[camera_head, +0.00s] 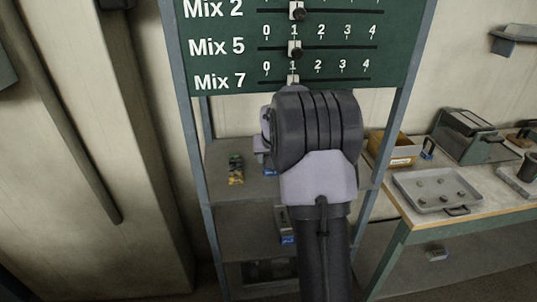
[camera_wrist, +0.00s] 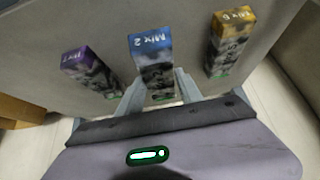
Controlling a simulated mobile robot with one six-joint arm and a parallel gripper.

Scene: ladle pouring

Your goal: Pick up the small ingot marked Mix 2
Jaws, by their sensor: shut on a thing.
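The ingot marked Mix 2 (camera_wrist: 151,52) has a blue labelled end and a grey, rough-patterned body. It is in the middle of the wrist view. My gripper (camera_wrist: 159,84) is shut on it, with one finger on each side. The ingot's lower end is partly hidden by the gripper. I cannot tell whether the ingot still touches the shelf. In the head view my own arm hides most of the gripper and the held ingot.
A purple-ended ingot (camera_wrist: 90,68) stands left of the gripper and a yellow-ended ingot (camera_wrist: 229,42) right of it. The shelf rack (camera_head: 222,187) has side posts and a green Mix board (camera_head: 220,62) above. A workbench (camera_head: 400,200) with a tray (camera_head: 410,190) stands at right.

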